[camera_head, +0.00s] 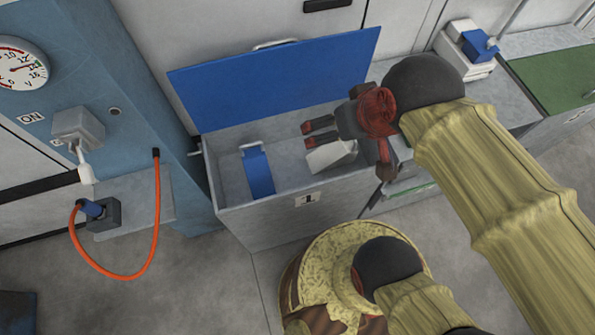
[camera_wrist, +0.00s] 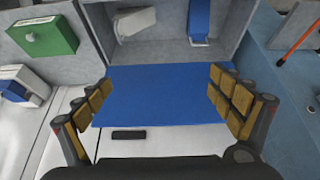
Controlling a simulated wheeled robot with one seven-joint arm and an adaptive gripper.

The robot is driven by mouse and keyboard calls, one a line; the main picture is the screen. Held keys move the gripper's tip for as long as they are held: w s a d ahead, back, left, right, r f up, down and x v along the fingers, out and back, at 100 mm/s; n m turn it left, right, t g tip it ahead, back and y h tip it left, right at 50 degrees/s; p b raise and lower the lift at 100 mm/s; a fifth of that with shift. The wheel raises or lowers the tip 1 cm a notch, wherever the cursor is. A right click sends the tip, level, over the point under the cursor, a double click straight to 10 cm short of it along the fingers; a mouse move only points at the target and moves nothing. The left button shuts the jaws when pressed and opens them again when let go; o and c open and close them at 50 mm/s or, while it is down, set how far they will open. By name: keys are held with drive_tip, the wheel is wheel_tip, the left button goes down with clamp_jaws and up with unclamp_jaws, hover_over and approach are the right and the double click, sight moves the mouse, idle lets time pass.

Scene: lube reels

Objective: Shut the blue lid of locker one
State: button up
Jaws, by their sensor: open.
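Locker one is a grey box (camera_head: 243,222) with a label "1" (camera_head: 306,199) on its front. Its blue lid (camera_head: 275,80) stands raised at the back, with a pale handle (camera_head: 275,44) on its top edge. A blue item (camera_head: 257,172) and a white item (camera_head: 331,155) lie inside the locker. My gripper (camera_head: 305,136) is open and empty, over the locker's right part in the head view. In the wrist view the blue lid (camera_wrist: 150,95) lies between and beyond my open fingers (camera_wrist: 155,103); contact cannot be told.
A green lid (camera_head: 560,78) covers another box at the right, with white and blue items (camera_head: 472,48) on the surface beside it. At left, an orange hose (camera_head: 122,277) hangs from a blue panel with a gauge (camera_head: 20,64). Grey floor in front is partly clear.

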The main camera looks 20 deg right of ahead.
drive_tip(key=shift+c, duration=1.3)
